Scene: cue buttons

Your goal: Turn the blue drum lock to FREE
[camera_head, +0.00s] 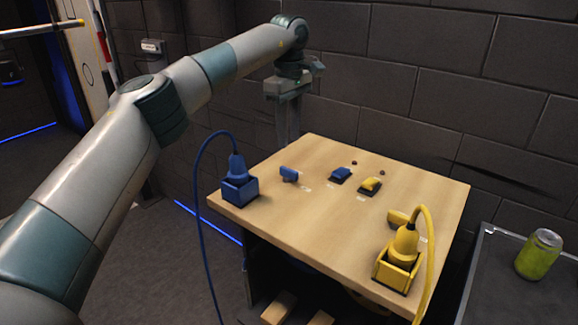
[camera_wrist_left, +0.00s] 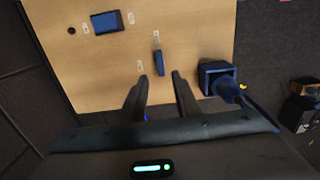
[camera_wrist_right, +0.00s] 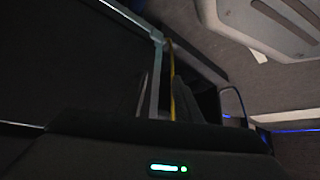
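The blue drum lock (camera_head: 288,174) is a small blue barrel with a handle, near the left edge of the wooden table. In the left wrist view the blue drum lock (camera_wrist_left: 157,62) shows as a narrow blue bar with small pale labels beside it, too small to read. My left gripper (camera_head: 288,130) is above the table's back left edge, apart from the lock. In its wrist view the left gripper (camera_wrist_left: 160,78) is open, with the lock just beyond and between the fingertips. My right gripper (camera_wrist_right: 162,85) is open and empty in a dark view, away from the lock.
On the wooden table (camera_head: 330,230) stand a blue plug in a box (camera_head: 240,187) with a hanging cable, a blue switch (camera_head: 341,174), a yellow switch (camera_head: 370,186), a yellow drum (camera_head: 398,217) and a yellow plug box (camera_head: 398,268). A green can (camera_head: 540,254) stands on a grey side table.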

